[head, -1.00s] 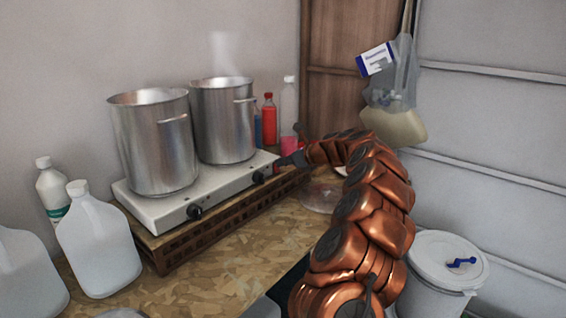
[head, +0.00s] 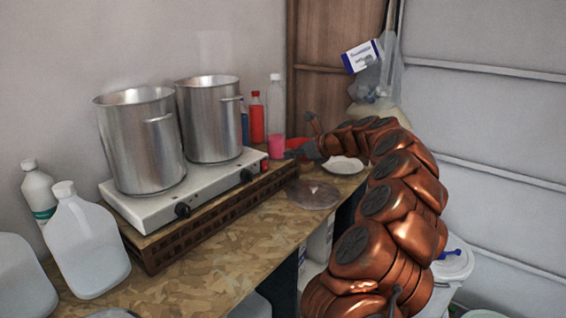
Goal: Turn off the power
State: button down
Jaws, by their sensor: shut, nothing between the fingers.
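A white two-burner hot plate (head: 149,216) sits on a brown slatted stand on the wooden counter. Its front has two black knobs, a near one (head: 182,210) and a far one (head: 246,175). A small red part, maybe a switch (head: 264,165), shows at its right end; its position cannot be read. Two steel pots, one nearer (head: 142,145) and one farther (head: 210,120), stand on the burners. My gripper (head: 291,153) is shut and empty, just right of the red part and apart from it. Its fingertips are small and partly unclear.
White jugs (head: 88,245) stand at the left. Red (head: 257,120) and clear-and-pink (head: 275,115) bottles stand behind the plate. A clear round lid (head: 312,195) and a white dish (head: 343,166) lie on the counter. A white bucket (head: 455,262) stands at the right.

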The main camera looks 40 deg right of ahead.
jog(key=shift+r+b+v, duration=0.15)
jog(key=shift+b+v, duration=0.05)
jog(key=shift+v, duration=0.8)
jog(key=shift+r+b+v, duration=0.15)
jog(key=shift+r+v, duration=0.05)
jog(key=shift+v, duration=0.8)
jog(key=shift+w, duration=0.25)
